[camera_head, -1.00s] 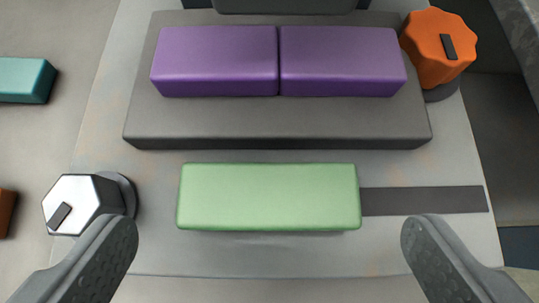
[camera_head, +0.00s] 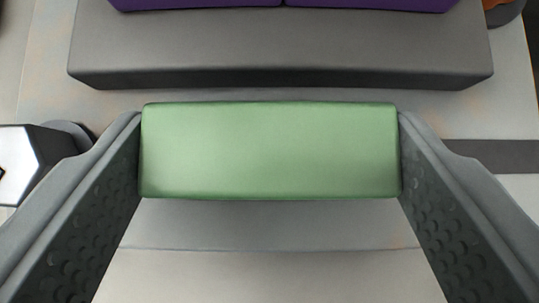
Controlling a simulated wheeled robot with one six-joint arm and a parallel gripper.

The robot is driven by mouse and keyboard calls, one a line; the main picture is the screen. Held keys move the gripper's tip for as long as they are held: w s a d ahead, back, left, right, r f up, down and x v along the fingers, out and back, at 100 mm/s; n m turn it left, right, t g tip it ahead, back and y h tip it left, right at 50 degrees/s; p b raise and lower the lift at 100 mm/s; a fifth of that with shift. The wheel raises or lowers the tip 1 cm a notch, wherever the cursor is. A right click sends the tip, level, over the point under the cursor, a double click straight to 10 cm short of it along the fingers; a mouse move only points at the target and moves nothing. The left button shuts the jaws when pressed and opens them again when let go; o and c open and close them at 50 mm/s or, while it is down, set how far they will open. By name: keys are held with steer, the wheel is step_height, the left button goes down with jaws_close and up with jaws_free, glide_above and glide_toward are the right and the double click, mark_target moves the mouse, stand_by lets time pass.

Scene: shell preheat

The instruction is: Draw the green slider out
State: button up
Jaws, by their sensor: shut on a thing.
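The green slider (camera_head: 270,150) is a light green rectangular block in the middle of the view, lying lengthwise from left to right. My gripper (camera_head: 270,160) is around it, with one finger against its left end and the other against its right end. The gripper is shut on the slider. A dark grey track strip (camera_head: 495,155) shows to the right of the right finger. The rest of the strip is hidden behind the finger and the slider.
A grey raised block (camera_head: 280,55) carrying two purple blocks (camera_head: 195,3) stands just beyond the slider. A white-faced hexagonal knob (camera_head: 18,165) is close beside the left finger. Part of an orange knob (camera_head: 492,4) shows at top right. The pale surface nearer me is clear.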

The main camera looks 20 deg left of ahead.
steer(key=w+d, duration=0.1)
steer(key=d, duration=0.1)
steer(key=w+d, duration=0.1)
steer(key=d, duration=0.2)
steer(key=w+d, duration=0.1)
steer(key=d, duration=0.2)
steer(key=shift+d, duration=0.25)
steer(key=shift+w+d+r, duration=0.1)
steer(key=shift+d, duration=0.05)
steer(key=o, duration=1.4)
steer(key=shift+d, duration=0.15)
steer(key=v, duration=1.7)
